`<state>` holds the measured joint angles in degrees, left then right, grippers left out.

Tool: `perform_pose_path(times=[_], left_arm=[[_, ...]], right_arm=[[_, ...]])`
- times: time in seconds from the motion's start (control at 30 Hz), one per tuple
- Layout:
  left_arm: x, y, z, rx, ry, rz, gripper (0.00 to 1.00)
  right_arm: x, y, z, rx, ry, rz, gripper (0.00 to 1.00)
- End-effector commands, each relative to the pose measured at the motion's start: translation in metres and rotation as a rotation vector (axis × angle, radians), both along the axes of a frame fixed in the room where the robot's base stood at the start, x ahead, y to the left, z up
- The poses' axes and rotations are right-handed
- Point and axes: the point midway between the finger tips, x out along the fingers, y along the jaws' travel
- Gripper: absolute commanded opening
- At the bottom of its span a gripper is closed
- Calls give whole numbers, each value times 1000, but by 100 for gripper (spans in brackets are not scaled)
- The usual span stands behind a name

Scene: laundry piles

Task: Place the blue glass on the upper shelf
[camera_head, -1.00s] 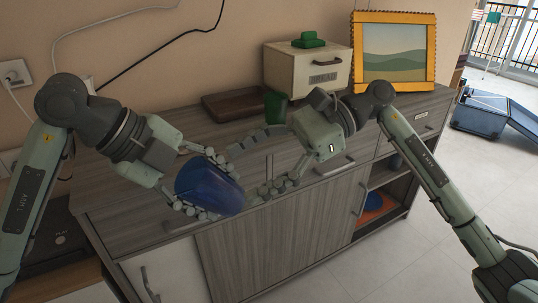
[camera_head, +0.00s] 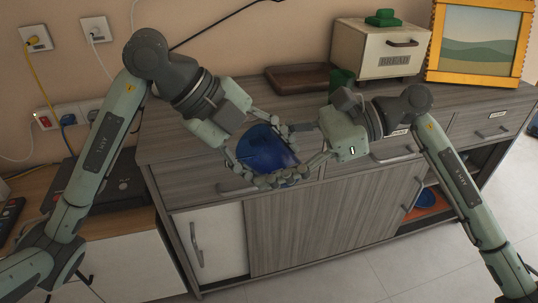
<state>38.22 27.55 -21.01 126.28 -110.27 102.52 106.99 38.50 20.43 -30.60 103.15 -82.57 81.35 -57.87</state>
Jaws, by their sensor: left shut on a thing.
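The blue glass (camera_head: 262,147) is held tilted in front of the grey wooden cabinet's top edge. My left gripper (camera_head: 262,155) is shut on it, with fingers on both sides of the glass. My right gripper (camera_head: 297,150) has its fingers spread close to the glass's right side; I cannot tell whether they touch it. The cabinet's open shelf compartment (camera_head: 446,185) is at the right, partly hidden behind my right arm. An orange item with a blue round thing (camera_head: 426,198) lies low inside it.
On the cabinet top (camera_head: 185,133) stand a dark wooden tray (camera_head: 298,77), a green cup (camera_head: 342,79), a bread box (camera_head: 376,52) and a yellow picture frame (camera_head: 430,62). A low side table with dark devices (camera_head: 108,185) is at the left. The floor (camera_head: 345,279) in front is clear.

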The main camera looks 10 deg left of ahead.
Motion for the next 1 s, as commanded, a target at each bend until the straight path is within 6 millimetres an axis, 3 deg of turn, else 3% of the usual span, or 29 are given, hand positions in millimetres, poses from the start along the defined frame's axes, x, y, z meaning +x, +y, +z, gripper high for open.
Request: perform_pose_path(times=[0.03, 0.27, 0.33, 0.37, 0.53, 1.0], left_arm=[[0, 0, 1, -2, 0, -1, 13], [-1, -1, 1, -4, 2, -4, 13], [-2, -2, 1, -5, 2, -4, 13], [-2, -2, 1, -4, 3, -5, 13], [-1, -2, 1, -4, 1, -5, 13], [0, 0, 1, -2, 0, -1, 13]], right_arm=[[0, 0, 0, 0, -1, -2, 52], [2, 0, 0, 1, -2, -5, 23], [2, 0, 0, 2, -3, -5, 20], [2, 0, 0, 2, -3, -5, 56], [2, 0, 0, 1, -3, -7, 77], [3, -8, 3, -1, -1, -3, 79]])
